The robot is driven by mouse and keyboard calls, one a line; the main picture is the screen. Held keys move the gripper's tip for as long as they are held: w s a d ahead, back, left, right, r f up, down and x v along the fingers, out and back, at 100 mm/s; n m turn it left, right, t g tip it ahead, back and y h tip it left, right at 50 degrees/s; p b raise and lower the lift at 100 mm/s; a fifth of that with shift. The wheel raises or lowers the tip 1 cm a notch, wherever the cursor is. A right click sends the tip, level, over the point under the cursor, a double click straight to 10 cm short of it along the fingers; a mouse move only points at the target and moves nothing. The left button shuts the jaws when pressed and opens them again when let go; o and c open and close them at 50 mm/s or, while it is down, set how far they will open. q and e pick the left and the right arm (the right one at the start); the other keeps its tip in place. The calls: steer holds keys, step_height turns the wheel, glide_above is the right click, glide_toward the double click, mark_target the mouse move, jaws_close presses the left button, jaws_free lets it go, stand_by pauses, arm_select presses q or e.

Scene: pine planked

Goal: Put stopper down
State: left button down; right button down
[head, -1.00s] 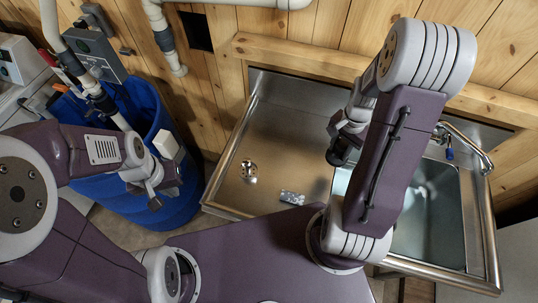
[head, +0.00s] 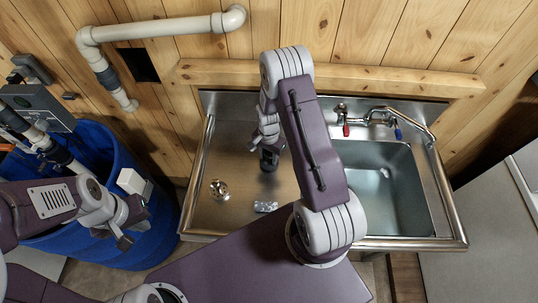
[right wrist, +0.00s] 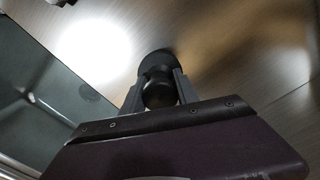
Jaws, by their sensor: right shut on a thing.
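The stopper (right wrist: 157,66) is black, with a round disc and a rounded knob. In the right wrist view my right gripper (right wrist: 159,90) is shut on its knob, and the disc faces the steel surface. In the head view the stopper (head: 269,161) is a dark shape at my right gripper (head: 268,148), over the left, flat part of the steel sink unit (head: 235,150). I cannot tell whether the stopper touches the steel. My left gripper (head: 124,236) is by the blue barrel, away from the stopper; its jaw opening is unclear.
The sink basin (head: 375,205) lies right of the flat part, with a faucet (head: 375,117) behind it. A shiny round metal piece (head: 219,189) and a small patterned item (head: 265,206) lie on the flat part. A blue barrel (head: 150,225) stands at left.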

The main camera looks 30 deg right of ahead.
steer(key=shift+w+f, duration=0.1)
steer(key=shift+f, duration=0.2)
steer(key=c, duration=0.9)
jaws_free()
